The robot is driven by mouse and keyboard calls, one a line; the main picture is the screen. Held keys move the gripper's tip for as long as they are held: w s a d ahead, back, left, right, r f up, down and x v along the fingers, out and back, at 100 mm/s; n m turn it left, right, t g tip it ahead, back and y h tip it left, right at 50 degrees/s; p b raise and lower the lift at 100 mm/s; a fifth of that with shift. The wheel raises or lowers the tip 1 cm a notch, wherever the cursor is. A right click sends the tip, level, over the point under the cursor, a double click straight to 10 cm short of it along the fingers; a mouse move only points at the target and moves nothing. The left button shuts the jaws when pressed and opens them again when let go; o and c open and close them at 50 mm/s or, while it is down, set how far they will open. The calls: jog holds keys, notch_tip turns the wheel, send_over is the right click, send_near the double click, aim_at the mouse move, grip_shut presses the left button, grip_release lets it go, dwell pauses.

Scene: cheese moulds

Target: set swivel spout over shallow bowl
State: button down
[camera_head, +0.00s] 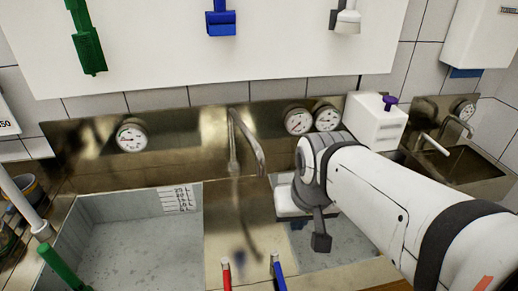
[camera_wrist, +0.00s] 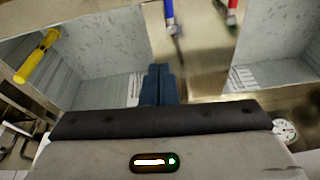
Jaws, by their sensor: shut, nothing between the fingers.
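The swivel spout (camera_head: 247,133) is a bent metal tube rising from the steel back ledge. Its tip hangs over the steel strip between the two basins, left of my arm. The spout is not clear in the wrist view. I cannot make out a shallow bowl in either view; my arm hides part of the right basin. My gripper (camera_head: 320,241) hangs over the right basin, to the right of the spout and apart from it. Its dark fingers also show close together in the wrist view (camera_wrist: 157,84), shut and empty.
The left basin (camera_head: 130,240) looks empty. A red handle (camera_head: 226,272) and blue handle (camera_head: 279,274) stand at the front of the strip. A green handle (camera_head: 62,266) is at left. A white box (camera_head: 376,124) and gauges (camera_head: 298,121) line the back. A yellow handle (camera_wrist: 37,57) shows.

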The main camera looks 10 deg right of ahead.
jog(key=w+d+r+m+g+y+b, duration=0.1)
jog(key=w+d+r+m+g+y, duration=0.2)
jog(key=w+m, duration=0.6)
jog(key=w+d+r+m+y+b, duration=0.1)
jog(key=w+d+m+y+b, duration=0.1)
jog(key=w+d+m, duration=0.55)
jog(key=w+a+f+p, duration=0.1)
jog(key=w+a+f, duration=0.2)
jog(key=a+f, duration=0.4)
jog(key=a, duration=0.3)
jog(key=shift+w+a+f+p, duration=0.2)
jog(key=shift+w+f+p, duration=0.1)
jog(key=shift+w+p, duration=0.1)
jog(key=shift+a+m, duration=0.1)
jog(key=shift+m, duration=0.15)
jog(key=shift+s, duration=0.1)
